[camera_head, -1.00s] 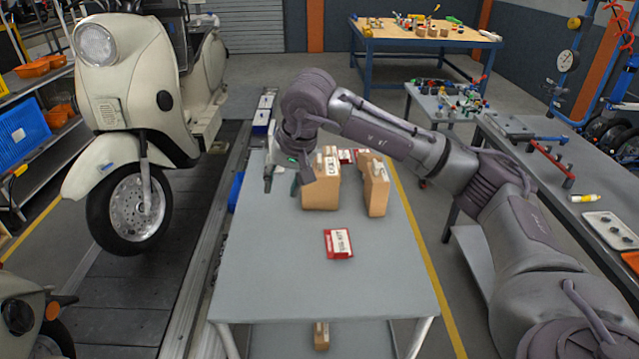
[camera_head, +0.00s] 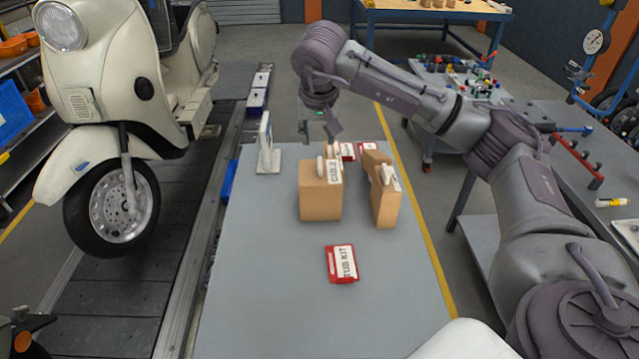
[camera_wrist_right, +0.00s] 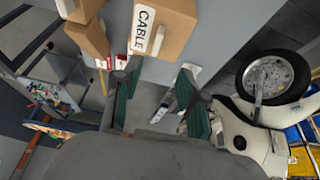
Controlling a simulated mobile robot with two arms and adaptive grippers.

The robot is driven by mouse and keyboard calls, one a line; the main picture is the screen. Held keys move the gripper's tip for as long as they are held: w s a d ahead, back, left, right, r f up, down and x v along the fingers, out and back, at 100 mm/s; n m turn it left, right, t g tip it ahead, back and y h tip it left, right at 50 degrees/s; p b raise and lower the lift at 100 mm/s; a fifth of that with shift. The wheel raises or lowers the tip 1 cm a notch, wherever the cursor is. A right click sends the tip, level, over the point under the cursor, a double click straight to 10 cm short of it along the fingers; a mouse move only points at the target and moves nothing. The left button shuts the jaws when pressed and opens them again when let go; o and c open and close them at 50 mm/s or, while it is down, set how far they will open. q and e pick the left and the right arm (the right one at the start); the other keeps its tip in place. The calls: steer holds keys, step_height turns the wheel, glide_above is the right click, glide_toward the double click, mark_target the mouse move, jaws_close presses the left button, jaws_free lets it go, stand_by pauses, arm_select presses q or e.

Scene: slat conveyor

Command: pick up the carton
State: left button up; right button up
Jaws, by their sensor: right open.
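A brown carton with a white CABLE label (camera_head: 320,199) stands upright on the grey table (camera_head: 270,270). A second, narrower brown carton (camera_head: 387,206) with a white label and pale handle stands just to its right. My right gripper (camera_head: 321,136) points down beyond the CABLE carton, above the table's far part, apart from it. In the right wrist view the gripper (camera_wrist_right: 158,102) has its two green-padded fingers apart with nothing between them. The CABLE carton (camera_wrist_right: 176,32) with its pale handle lies just beyond the fingers there. My left gripper is out of view.
A red-and-white kit packet (camera_head: 342,264) lies in front of the cartons. Small red-and-white boxes (camera_head: 347,151) lie behind them. A white upright stand (camera_head: 267,150) is at the table's far left. A cream scooter (camera_head: 115,85) stands left, on the slat conveyor.

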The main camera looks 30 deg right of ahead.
steer(key=p, duration=0.1)
glide_above(320, 163)
steer(key=s+a, duration=0.2)
steer(key=f, duration=0.5)
steer(key=shift+w+d, duration=0.1)
steer(key=shift+d, duration=0.1)
steer(key=shift+w+d+f, duration=0.1)
steer(key=shift+w+f, duration=0.05)
steer(key=shift+f, duration=0.25)
steer(key=shift+d+p+x, duration=0.2)
steer(key=shift+p+x, duration=1)
steer(key=shift+x, duration=1.1)
steer(key=shift+d+f, duration=0.1)
steer(key=shift+f, duration=0.1)
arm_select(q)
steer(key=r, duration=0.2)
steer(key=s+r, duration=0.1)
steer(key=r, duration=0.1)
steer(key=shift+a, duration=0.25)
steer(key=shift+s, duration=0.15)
arm_select(e)
jaws_close()
